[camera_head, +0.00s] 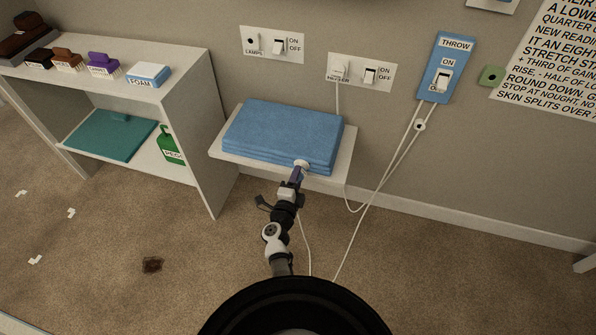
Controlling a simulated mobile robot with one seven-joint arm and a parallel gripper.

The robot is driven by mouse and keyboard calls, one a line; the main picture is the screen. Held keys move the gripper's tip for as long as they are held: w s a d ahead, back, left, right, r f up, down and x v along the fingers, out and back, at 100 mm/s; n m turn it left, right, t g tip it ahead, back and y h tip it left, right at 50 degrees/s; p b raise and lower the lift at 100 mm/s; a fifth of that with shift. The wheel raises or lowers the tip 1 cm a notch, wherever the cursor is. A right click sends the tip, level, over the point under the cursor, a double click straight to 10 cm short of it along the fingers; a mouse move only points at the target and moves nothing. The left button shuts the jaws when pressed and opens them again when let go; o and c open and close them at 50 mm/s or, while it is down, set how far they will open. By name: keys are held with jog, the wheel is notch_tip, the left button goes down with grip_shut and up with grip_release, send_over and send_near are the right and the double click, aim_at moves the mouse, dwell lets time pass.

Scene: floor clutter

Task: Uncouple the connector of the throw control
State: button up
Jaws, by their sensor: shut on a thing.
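The throw control (445,66) is a blue wall plate marked THROW, with a white rocker switch. White cords hang from its lower edge, and a small white piece with a dark dot (419,126) sits on them. A blue folded throw (280,132) lies on a small white wall shelf. My gripper (297,177) is at the throw's front right edge. My gripper hides most of this piece. I cannot tell whether it is joined to the throw.
A white cord (362,208) loops beside the shelf (345,158) and runs to the carpet. Two switch plates (272,44) (361,73) are on the wall.

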jog(key=shift+r+n+p, duration=0.1)
jog(key=shift+n+p, duration=2.15)
jog(key=shift+n, duration=0.55)
jog(key=shift+n+p, duration=1.1)
jog(key=shift+n, duration=0.4)
jog(key=shift+n+p, duration=0.7)
jog(key=shift+n, duration=0.3)
jog(key=shift+s+a+p, duration=0.2)
jog(key=shift+s+p, duration=0.15)
jog(key=shift+s, duration=0.35)
jog(key=shift+p+v, duration=0.55)
jog(key=shift+v, duration=0.75)
